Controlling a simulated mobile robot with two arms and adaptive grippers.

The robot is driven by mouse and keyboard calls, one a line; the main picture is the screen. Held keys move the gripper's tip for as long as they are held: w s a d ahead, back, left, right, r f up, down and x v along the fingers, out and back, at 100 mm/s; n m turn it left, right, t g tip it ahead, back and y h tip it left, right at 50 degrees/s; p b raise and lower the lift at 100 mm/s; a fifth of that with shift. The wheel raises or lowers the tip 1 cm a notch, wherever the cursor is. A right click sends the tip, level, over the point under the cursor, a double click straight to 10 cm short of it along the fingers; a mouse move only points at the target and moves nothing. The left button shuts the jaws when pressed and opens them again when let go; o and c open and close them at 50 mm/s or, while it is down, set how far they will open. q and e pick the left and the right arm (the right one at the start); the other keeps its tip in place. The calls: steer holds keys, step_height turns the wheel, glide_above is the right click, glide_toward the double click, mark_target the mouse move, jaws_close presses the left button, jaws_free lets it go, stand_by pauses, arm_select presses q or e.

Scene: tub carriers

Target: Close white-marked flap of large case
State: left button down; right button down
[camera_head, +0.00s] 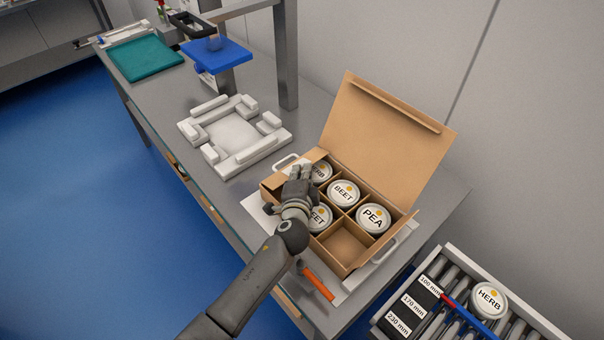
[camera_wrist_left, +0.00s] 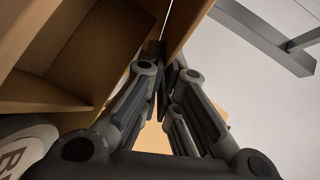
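The large case is a brown cardboard box (camera_head: 335,264) on the bench, with its big back lid (camera_head: 385,130) standing open. Round white-lidded tubs marked BEET (camera_head: 343,193), PEA (camera_head: 373,218) and HERB sit in its compartments; the front right compartment is empty. A small flap (camera_head: 316,155) shows at the left end, near a pale patch partly covered by my gripper. My left gripper (camera_head: 300,172) is over the case's left end. In the left wrist view its fingertips (camera_wrist_left: 163,65) come together beside a cardboard edge (camera_wrist_left: 190,22); no clear grip on it shows. My right gripper is out of view.
A white fixture (camera_head: 235,135) stands left of the case on the bench. A blue platform (camera_head: 217,55) and a metal post stand behind it. A roller rack (camera_head: 450,300) with a HERB tub (camera_head: 489,300) is at lower right. An orange strip (camera_head: 318,284) lies at the front.

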arm_select(q)
steer(key=c, duration=1.7)
jaws_free()
